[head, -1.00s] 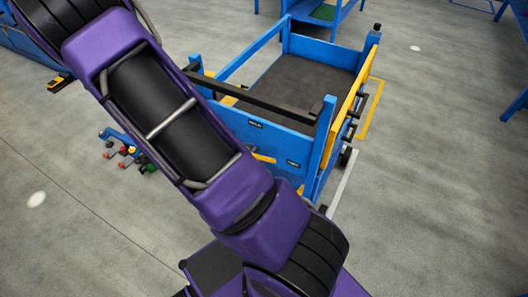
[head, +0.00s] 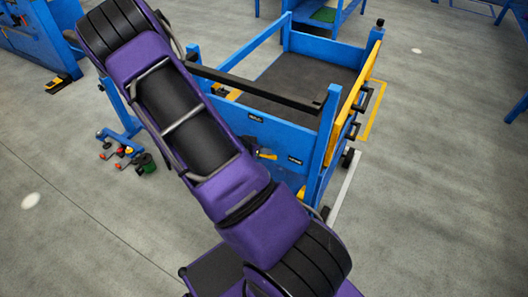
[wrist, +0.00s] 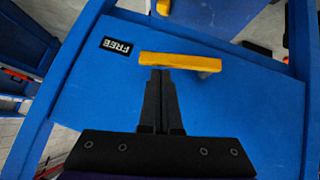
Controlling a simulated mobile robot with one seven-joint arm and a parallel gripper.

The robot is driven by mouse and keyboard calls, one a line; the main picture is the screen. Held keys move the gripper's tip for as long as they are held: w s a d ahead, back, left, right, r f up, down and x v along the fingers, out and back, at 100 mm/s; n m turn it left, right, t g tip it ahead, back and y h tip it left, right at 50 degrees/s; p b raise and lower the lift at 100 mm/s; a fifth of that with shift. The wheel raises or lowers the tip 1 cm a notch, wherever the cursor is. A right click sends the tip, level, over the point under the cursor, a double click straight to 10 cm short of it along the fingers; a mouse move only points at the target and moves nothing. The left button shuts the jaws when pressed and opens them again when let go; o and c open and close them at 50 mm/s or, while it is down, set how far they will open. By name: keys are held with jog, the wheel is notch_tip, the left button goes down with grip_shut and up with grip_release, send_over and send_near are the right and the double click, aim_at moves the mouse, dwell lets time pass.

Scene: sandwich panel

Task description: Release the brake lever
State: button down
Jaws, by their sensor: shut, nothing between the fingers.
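The yellow brake lever (wrist: 180,61) lies across the blue end panel (wrist: 240,105) of the cart in the wrist view, with a black FREE label (wrist: 121,47) beside its left end. The lever also shows in the head view (head: 267,155), partly hidden by my arm. My gripper (wrist: 160,71) is shut and empty, its fingertips right at the lever's lower edge in the wrist view. I cannot tell whether they touch it. In the head view, a second black label (head: 256,116) sits higher on the panel and the FREE label (head: 295,160) sits lower right.
The blue cart has a dark deck (head: 305,82), corner posts and a black bar (head: 260,92) above the panel. A yellow side gate (head: 350,110) with black handles is at its right. A blue stand (head: 120,125) with coloured parts is at left. Floor at front right is clear.

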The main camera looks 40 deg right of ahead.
jog(key=shift+s+d+f+b, duration=0.25)
jog(key=shift+s+f+b, duration=0.3)
jog(key=shift+f, duration=0.4)
jog(key=shift+r, duration=0.1)
